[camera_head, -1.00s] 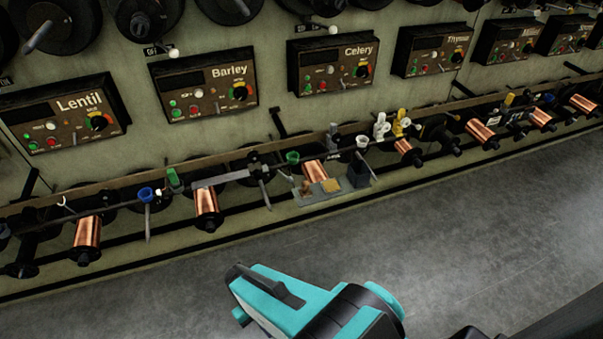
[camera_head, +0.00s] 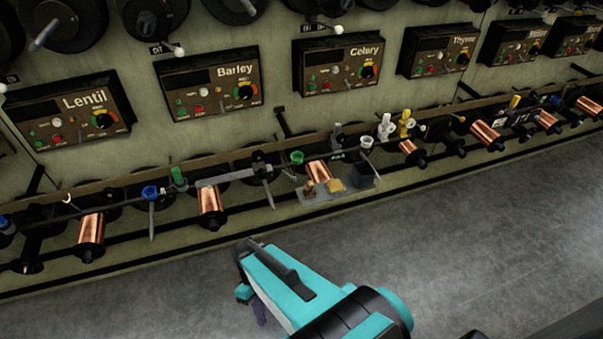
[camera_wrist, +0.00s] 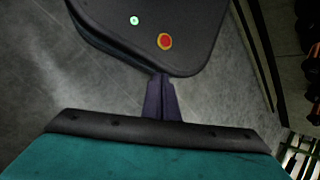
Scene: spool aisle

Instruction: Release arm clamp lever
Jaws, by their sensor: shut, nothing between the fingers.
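None shows clearly in the wrist view.
Copper spools (camera_head: 211,203) line the low rail along the wall. Control panels labelled Lentil (camera_head: 70,110), Barley (camera_head: 208,85) and Celery (camera_head: 338,65) hang above. A grey tray (camera_head: 325,193) juts out below Celery. The grey floor (camera_head: 470,230) in front is clear.

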